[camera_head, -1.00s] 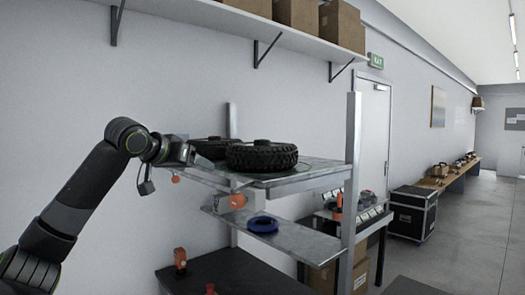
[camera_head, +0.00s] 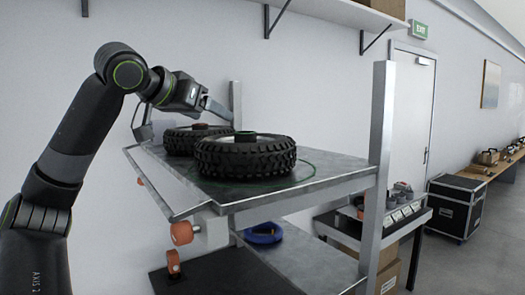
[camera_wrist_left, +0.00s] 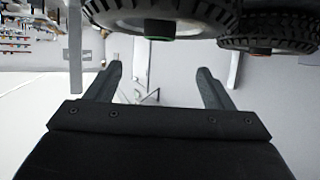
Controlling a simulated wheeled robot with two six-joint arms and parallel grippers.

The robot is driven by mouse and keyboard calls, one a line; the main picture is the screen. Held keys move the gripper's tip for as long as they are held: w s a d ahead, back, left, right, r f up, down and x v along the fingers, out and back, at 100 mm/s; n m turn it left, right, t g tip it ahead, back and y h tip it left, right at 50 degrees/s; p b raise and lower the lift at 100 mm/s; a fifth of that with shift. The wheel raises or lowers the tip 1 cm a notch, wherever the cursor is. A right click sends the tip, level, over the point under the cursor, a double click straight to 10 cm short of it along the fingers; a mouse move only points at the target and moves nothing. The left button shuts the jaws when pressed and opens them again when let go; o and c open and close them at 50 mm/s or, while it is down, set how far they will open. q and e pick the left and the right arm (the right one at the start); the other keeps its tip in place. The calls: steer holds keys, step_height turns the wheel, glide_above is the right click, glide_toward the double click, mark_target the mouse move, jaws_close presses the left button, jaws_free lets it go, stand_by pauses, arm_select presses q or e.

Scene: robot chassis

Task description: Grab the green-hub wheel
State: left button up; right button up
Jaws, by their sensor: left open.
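The green-hub wheel (camera_head: 245,157) is a black knobbly tyre lying flat on the top shelf. Its dark green hub sticks up in the middle. In the left wrist view the wheel (camera_wrist_left: 190,20) shows at the top edge, partly cut off, with a green-edged hub. A second black tyre with a reddish-brown hub (camera_head: 180,141) lies behind it to the left, partly hidden. My left gripper (camera_head: 222,108) is open and empty, above and behind the wheels near the wall. Its two spread fingers (camera_wrist_left: 160,74) show in the left wrist view with nothing between them. My right gripper is not in view.
The metal rack has a top shelf (camera_head: 300,180) with a green ring outline around the front wheel. An upright post (camera_head: 379,150) stands at its right corner. A blue ring (camera_head: 263,233) lies on the shelf below. Bare shelf lies right of the wheel.

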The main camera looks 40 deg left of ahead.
mark_target(245, 134)
arm_select(q)
steer(key=p+x, duration=0.2)
steer(key=shift+w+d+p, duration=0.1)
steer(key=shift+w+p, duration=0.2)
steer(key=shift+w, duration=0.15)
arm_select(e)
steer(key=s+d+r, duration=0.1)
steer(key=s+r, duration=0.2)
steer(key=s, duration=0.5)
arm_select(q)
steer(key=p+x, duration=0.1)
steer(key=x, duration=0.3)
steer(key=shift+w+f+p, duration=0.25)
steer(key=shift+w+p, duration=0.1)
steer(key=shift+p+x, duration=0.4)
steer(key=shift+x, duration=0.8)
steer(key=p+x, duration=0.4)
steer(key=shift+w+a+f, duration=0.15)
steer(key=shift+a+f, duration=0.05)
steer(key=shift+f, duration=0.05)
steer(key=shift+w+f, duration=0.1)
steer(key=shift+w, duration=0.05)
steer(key=c, duration=1.6)
jaws_close()
steer(key=shift+w, duration=0.1)
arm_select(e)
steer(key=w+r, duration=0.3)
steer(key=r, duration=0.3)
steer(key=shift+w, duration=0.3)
